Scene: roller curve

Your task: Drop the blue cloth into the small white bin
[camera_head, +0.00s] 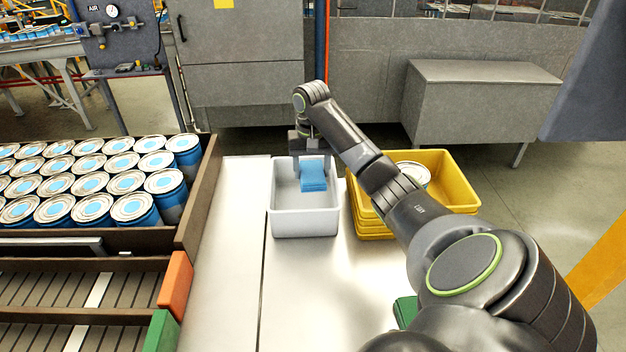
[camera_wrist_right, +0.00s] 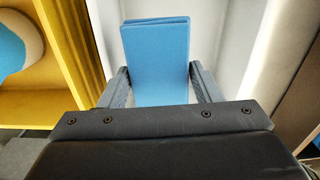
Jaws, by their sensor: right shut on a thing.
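The blue cloth (camera_head: 313,176) is a folded flat block. It hangs from my right gripper (camera_head: 312,158), which is shut on it. The small white bin (camera_head: 305,222) stands on the pale metal table, and in the head view the cloth shows within the bin's outline, over its inside. In the right wrist view the cloth (camera_wrist_right: 158,60) sits between the two fingers (camera_wrist_right: 160,88), with white bin walls (camera_wrist_right: 245,40) around it. I cannot tell whether the cloth touches the bin floor. My left gripper is not in view.
A stack of yellow bins (camera_head: 452,180) holding a can stands right of the white bin. Rows of blue-labelled cans (camera_head: 92,207) fill a brown-railed conveyor at left. The table (camera_head: 225,260) is bare left of the white bin. A green item (camera_head: 405,311) lies partly hidden beneath my arm.

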